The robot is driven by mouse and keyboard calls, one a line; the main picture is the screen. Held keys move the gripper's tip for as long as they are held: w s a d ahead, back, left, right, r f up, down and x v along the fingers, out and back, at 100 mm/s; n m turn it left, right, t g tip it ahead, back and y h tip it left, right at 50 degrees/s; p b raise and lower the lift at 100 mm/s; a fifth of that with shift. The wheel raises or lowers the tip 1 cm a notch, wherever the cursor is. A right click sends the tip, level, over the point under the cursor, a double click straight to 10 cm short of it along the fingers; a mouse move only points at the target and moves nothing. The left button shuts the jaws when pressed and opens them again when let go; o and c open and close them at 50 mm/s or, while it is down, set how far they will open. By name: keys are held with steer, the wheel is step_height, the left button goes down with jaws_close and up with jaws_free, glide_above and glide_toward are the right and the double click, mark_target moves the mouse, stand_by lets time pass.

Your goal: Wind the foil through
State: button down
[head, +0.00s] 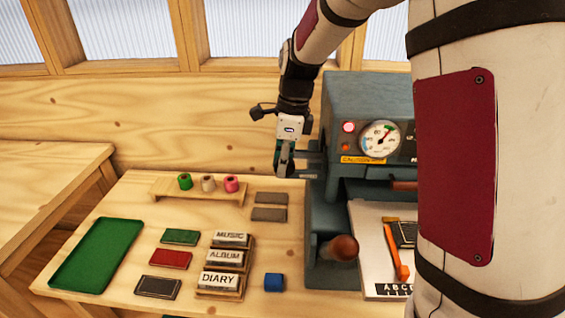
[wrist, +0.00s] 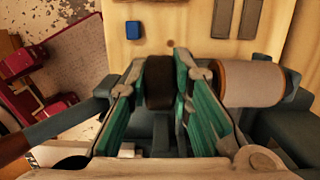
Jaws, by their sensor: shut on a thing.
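In the wrist view my gripper (wrist: 165,75) has its two green-padded fingers closed on a dark round knob (wrist: 158,85). Just right of the fingers lies a pale foil roll (wrist: 255,84) with a brownish rim. In the head view my gripper (head: 284,170) is at the left side of the blue-grey press (head: 350,95), beside its short protruding rods (head: 309,156). The knob and the foil roll cannot be made out there. The foil's path through the press is hidden.
A wooden rack (head: 200,192) holds green, pale and pink rolls. A green tray (head: 97,253), coloured books (head: 170,260), word blocks (head: 220,282), grey slabs (head: 270,206) and a blue block (head: 274,282) lie on the table. The press's wooden-knobbed lever (head: 341,247) sticks out in front.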

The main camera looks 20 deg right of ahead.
steer(key=shift+s+d+t+y, duration=0.1)
steer(key=shift+t+y, duration=0.5)
steer(key=shift+y, duration=0.8)
steer(key=c, duration=1.4)
jaws_free()
steer(key=shift+c, duration=0.2)
steer(key=shift+r, duration=0.1)
step_height(320, 180, up, 10)
steer(key=shift+f, duration=0.1)
